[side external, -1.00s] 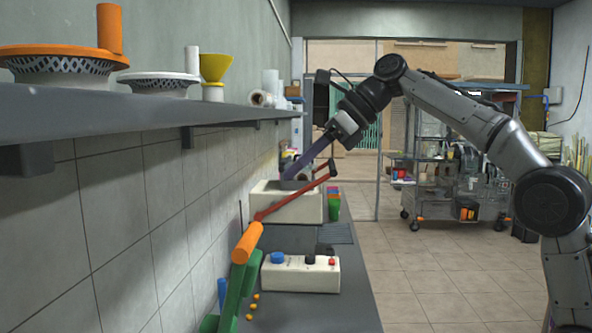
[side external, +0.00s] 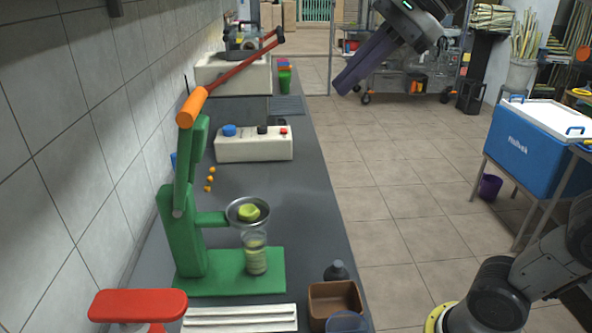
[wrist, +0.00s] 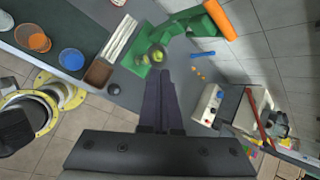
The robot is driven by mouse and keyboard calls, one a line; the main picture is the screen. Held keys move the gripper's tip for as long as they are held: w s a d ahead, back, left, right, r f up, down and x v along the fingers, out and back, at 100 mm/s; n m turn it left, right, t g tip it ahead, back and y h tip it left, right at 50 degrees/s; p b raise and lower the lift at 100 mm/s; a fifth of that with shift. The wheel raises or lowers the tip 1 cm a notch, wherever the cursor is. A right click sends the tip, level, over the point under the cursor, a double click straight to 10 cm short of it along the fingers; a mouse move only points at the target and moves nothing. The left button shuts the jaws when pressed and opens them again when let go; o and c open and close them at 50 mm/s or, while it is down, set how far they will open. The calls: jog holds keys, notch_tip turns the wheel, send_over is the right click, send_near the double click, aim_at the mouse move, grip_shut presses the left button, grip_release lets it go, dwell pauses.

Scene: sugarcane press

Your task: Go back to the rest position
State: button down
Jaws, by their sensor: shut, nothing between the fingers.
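My gripper (side external: 345,88) hangs at the top, right of the counter and over the floor in the side external view. Its long purple fingers slant down to the left, closed together and empty. In the wrist view the fingers (wrist: 160,75) lie side by side, pointing toward the counter. They appear clear of everything. My arm's upper part is cut off by the top of the side view.
A green press (side external: 180,225) with an orange handle stands on the counter (side external: 300,200). Its metal bowl (side external: 248,212) holds a green fruit piece above a cup (side external: 256,255). Behind are a white button box (side external: 253,146) and a white machine (side external: 232,74). A blue cooler (side external: 525,140) stands right.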

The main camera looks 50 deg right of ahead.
jog(key=s+d+f+n+h, duration=0.1)
jog(key=s+d+f+n, duration=0.1)
jog(key=f+n, duration=0.4)
jog(key=s+d+f+n+g+h, duration=0.1)
jog(key=s+d+f+n, duration=0.1)
jog(key=s+f+n, duration=0.3)
jog(key=s+d+f+n+h, duration=0.1)
jog(key=s+f+n, duration=0.3)
jog(key=f+n, duration=0.5)
notch_tip(320, 180, down, 3)
jog(key=shift+s+d+r+h, duration=0.15)
jog(key=shift+d+h, duration=0.25)
jog(key=shift+d, duration=0.3)
